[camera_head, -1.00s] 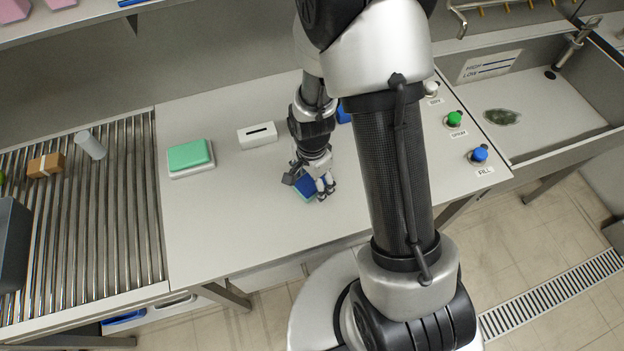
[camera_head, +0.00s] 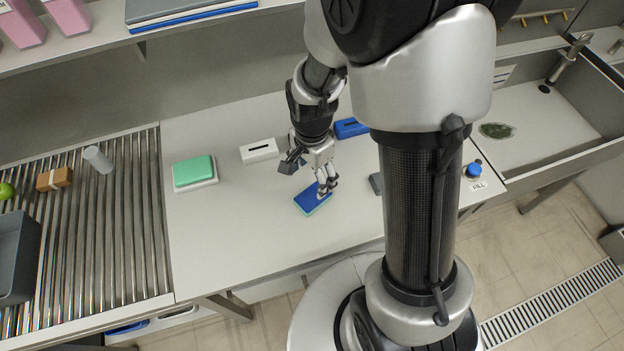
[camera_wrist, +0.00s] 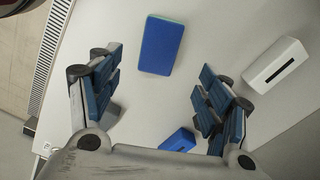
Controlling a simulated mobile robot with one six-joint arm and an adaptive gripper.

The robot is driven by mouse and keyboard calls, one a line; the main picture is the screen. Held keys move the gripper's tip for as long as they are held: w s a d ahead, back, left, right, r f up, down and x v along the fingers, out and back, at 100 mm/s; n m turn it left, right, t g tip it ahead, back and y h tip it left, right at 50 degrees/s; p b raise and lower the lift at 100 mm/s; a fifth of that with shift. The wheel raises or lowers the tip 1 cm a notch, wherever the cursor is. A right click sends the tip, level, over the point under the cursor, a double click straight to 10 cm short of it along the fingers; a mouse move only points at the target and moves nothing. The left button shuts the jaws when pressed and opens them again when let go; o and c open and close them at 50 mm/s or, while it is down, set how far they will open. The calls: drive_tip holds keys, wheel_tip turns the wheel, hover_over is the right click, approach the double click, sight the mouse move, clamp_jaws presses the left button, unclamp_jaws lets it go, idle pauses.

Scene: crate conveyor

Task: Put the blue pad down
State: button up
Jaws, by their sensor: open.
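The blue pad (camera_head: 312,199) lies flat on the grey worktop, with a green underside edge showing. In the wrist view the pad (camera_wrist: 161,46) lies beyond my fingertips, clear of both fingers. My gripper (camera_head: 326,186) is just above and beside the pad's far right end in the head view. In the wrist view my gripper (camera_wrist: 158,85) is open, its blue-padded fingers wide apart with nothing between them.
A green pad (camera_head: 194,171) on a white base and a white slotted box (camera_head: 259,151) stand to the left. A blue block (camera_head: 350,128) is behind my gripper. A roller conveyor (camera_head: 110,230) runs at far left. The worktop's front left is clear.

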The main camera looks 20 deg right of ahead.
drive_tip(key=s+r+n+t, duration=0.1)
drive_tip(key=s+r+n, duration=0.15)
drive_tip(key=r, duration=0.55)
drive_tip(key=s+r+n+t, duration=0.1)
drive_tip(key=s+r+n, duration=0.1)
drive_tip(key=r+n, duration=0.35)
drive_tip(key=s+r+n+t, duration=0.2)
drive_tip(key=s+r+n, duration=0.3)
drive_tip(key=s+r, duration=0.4)
drive_tip(key=shift+s+d+r+t, duration=0.2)
drive_tip(key=shift+s+r+t, duration=0.15)
drive_tip(key=shift+s, duration=0.4)
wheel_tip(320, 180, down, 4)
drive_tip(key=b, duration=0.3)
drive_tip(key=shift+r+b, duration=0.15)
drive_tip(key=shift+b, duration=0.15)
drive_tip(key=shift+o, duration=0.3)
